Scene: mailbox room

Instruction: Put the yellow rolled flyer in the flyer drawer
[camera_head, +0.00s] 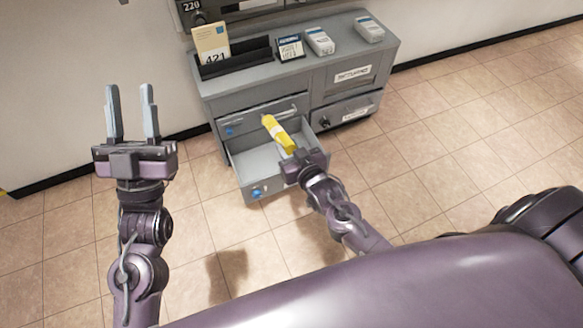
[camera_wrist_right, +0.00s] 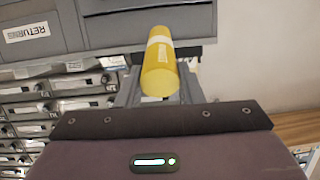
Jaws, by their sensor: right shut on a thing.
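The yellow rolled flyer (camera_head: 278,133) has a white band and is held by my right gripper (camera_head: 290,150), above the open lower-left drawer of the grey cabinet. It also shows in the right wrist view (camera_wrist_right: 160,65), sticking out between the fingers of my right gripper (camera_wrist_right: 160,88), which is shut on it. The open drawer (camera_head: 235,160) is pulled out and its visible floor is bare; a blue mark is on its front. My left gripper (camera_head: 133,115) is open and empty, at the left, apart from the cabinet.
The grey cabinet (camera_head: 350,75) has a closed drawer (camera_head: 262,113) above the open one and a closed drawer (camera_head: 345,110) at right. On top are a black tray (camera_head: 235,62) with a tan envelope (camera_head: 211,42) and several small boxes. The tiled floor in front is clear.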

